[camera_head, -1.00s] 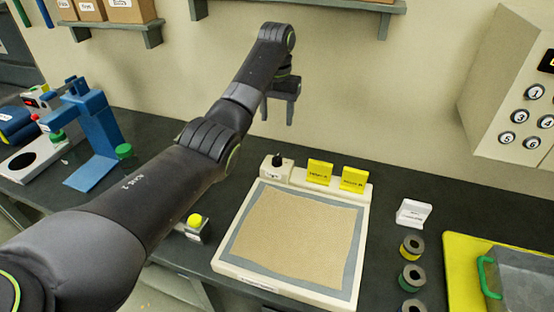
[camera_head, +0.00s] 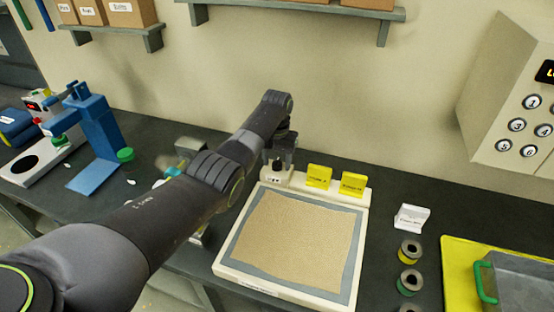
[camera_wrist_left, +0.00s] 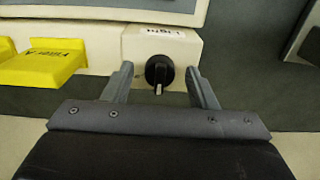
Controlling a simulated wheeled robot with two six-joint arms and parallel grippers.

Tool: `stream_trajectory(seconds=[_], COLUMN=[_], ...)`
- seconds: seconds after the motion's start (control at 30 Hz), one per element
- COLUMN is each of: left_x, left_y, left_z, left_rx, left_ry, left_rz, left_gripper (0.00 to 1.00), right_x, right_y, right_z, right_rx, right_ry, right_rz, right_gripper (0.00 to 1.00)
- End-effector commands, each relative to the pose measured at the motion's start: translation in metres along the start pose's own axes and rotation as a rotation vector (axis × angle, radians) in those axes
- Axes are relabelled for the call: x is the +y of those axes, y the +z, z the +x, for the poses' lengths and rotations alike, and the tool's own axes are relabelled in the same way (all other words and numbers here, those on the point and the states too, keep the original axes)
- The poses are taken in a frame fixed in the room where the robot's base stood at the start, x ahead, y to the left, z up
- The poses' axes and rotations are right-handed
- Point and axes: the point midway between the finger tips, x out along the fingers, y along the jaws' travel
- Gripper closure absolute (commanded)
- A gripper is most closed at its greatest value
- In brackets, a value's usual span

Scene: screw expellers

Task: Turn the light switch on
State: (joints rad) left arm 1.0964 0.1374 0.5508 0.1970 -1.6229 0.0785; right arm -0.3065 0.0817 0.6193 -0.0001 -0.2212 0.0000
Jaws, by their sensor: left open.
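The light switch is a black rotary knob (camera_wrist_left: 158,72) on a cream block labelled "Light" (camera_wrist_left: 183,45), at the back left corner of a cream panel. In the head view the knob (camera_head: 277,164) is partly hidden by my left gripper (camera_head: 284,158). In the left wrist view my left gripper (camera_wrist_left: 163,85) is open, with one finger on each side of the knob and gaps between fingers and knob. The knob's pale mark points toward the gripper's palm. My right gripper is not in view.
Yellow label blocks (camera_head: 319,176) stand right of the switch on the cream panel (camera_head: 225,268), which holds a tan sheet. A blue stand (camera_head: 100,135) is at left. A shelf (camera_head: 300,15) hangs above, and a keypad box (camera_head: 505,90) is at right.

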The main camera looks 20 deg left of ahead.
Motion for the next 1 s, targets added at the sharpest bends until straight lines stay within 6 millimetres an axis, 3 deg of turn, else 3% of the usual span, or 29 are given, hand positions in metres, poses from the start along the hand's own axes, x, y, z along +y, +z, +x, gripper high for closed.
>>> stream_trajectory(seconds=[0.13,0.47,0.77,1.0], left_x=[0.0002,0.0002,0.0001,0.0002], left_y=[0.0001,0.0,0.0,-0.0003], left_z=[0.0,-0.0005,-0.0014,-0.0027], left_rx=[0.0,0.0,-0.001,-0.001], left_ry=[0.0,0.0,0.0,0.0], left_rz=[0.0,0.0,0.036,0.168], left_gripper=[0.49,0.92,0.92,0.92], right_x=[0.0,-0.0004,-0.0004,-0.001], right_y=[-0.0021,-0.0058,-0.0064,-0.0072], right_z=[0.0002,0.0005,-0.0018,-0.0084], right_rx=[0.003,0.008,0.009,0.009], right_ry=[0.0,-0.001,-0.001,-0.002], right_rz=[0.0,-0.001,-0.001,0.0], right_gripper=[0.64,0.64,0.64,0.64])
